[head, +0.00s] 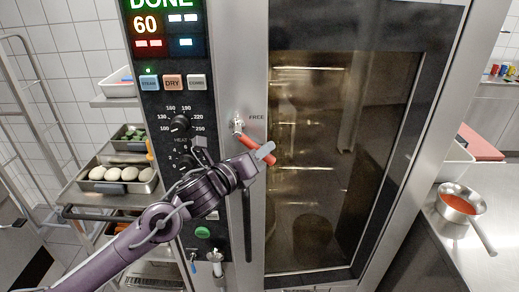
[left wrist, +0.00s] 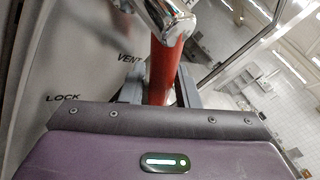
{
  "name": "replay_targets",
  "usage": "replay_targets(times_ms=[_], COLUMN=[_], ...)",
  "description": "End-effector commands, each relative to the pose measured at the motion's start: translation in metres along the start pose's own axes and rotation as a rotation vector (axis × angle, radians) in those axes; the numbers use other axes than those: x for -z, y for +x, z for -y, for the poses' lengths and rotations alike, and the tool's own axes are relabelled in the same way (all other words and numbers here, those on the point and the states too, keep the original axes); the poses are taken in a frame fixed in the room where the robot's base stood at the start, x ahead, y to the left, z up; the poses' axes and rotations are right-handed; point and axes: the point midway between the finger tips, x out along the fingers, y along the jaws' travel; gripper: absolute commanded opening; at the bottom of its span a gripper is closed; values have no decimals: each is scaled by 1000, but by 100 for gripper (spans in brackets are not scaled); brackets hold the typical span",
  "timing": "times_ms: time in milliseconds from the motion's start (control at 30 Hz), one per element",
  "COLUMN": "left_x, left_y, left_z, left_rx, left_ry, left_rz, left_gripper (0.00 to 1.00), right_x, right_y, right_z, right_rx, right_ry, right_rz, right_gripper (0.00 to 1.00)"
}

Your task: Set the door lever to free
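The door lever (head: 248,142) has a red grip and a chrome hub, on the oven door's steel frame. It slants down and to the right from the hub, below the printed word FREE (head: 257,117). My left gripper (head: 266,152) is at the red grip, partly covering it. In the left wrist view the red grip (left wrist: 163,70) runs between the two grey fingers, which sit close on both sides. The words VENT (left wrist: 130,57) and LOCK (left wrist: 62,97) show to the left of the lever there. My right gripper is not in view.
The oven's glass door (head: 320,150) is closed. The control panel (head: 170,75) with a dial stands left of the lever. A pan of red sauce (head: 458,203) stands on the right counter.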

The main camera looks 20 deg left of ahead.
Motion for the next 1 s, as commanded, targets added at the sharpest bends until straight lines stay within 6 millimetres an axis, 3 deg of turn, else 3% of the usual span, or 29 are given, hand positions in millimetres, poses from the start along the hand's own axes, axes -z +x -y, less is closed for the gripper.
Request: replay_targets(times_ms=[100,333,667,867,1000], left_x=[0,0,1,4,4], left_y=[0,0,0,2,5], left_z=[0,0,-1,1,5], left_rx=[0,-1,4,33,71], left_ry=[0,-1,-9,-59,-126], left_rz=[0,0,6,45,97], left_gripper=[27,0,0,0,0], right_x=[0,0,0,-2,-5], right_y=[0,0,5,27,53], right_z=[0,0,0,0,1], right_rx=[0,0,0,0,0], right_ry=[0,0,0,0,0], right_rz=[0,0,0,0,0], right_gripper=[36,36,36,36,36])
